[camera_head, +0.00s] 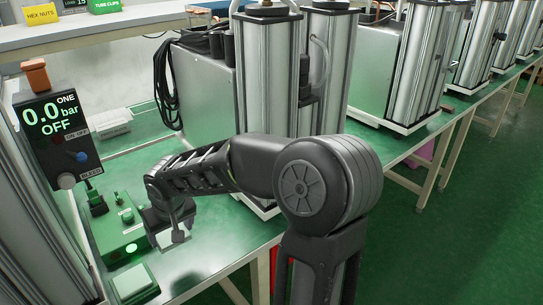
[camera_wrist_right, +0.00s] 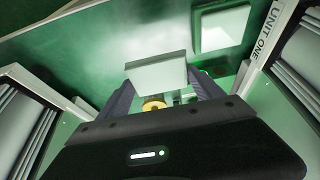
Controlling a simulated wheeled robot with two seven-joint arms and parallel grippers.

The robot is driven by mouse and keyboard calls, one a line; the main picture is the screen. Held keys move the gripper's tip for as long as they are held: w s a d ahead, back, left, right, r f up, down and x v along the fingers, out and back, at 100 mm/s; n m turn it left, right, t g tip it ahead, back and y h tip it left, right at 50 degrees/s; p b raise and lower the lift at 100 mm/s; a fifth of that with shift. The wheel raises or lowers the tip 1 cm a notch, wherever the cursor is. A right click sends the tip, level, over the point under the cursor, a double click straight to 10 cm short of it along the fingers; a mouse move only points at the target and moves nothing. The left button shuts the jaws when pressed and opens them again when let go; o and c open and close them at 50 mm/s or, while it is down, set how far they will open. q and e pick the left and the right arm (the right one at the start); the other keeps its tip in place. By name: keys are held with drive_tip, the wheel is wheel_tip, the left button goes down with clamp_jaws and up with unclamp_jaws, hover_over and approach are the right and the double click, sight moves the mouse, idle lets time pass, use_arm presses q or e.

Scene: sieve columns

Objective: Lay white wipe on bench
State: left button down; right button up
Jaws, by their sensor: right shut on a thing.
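My right gripper (camera_head: 176,232) points down over the green bench (camera_head: 205,262), just right of a green box with fittings (camera_head: 122,238). It is shut on the white wipe (camera_wrist_right: 155,73), which shows as a flat pale pad between the fingertips in the right wrist view. In the head view the wipe (camera_head: 166,240) is partly hidden by the fingers. I cannot tell whether it touches the bench. A second pale pad (camera_head: 134,281) lies near the bench's front edge, apart from the gripper; it also shows in the right wrist view (camera_wrist_right: 222,28). My left gripper is not in view.
A pressure display (camera_head: 60,130) reading 0.0 bar OFF stands at left. Tall metal columns (camera_head: 268,75) and a grey cabinet (camera_head: 205,90) with black hoses stand behind my arm. Bare bench lies right of the gripper. A shelf with labelled bins (camera_head: 104,7) is at the back.

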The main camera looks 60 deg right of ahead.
hover_over(178, 261)
drive_tip(key=s, duration=0.1)
drive_tip(key=shift+s+a+f, duration=0.1)
drive_tip(key=shift+f, duration=1.45)
drive_tip(key=shift+s+a+f, duration=0.1)
drive_tip(key=shift+f, duration=1.45)
drive_tip(key=shift+f+b, duration=0.3)
drive_tip(key=shift+f, duration=1.6)
drive_tip(key=shift+f, duration=0.1)
drive_tip(key=shift+f+b, duration=0.1)
drive_tip(key=shift+b, duration=0.2)
drive_tip(key=o, duration=1.5)
drive_tip(key=shift+c, duration=0.2)
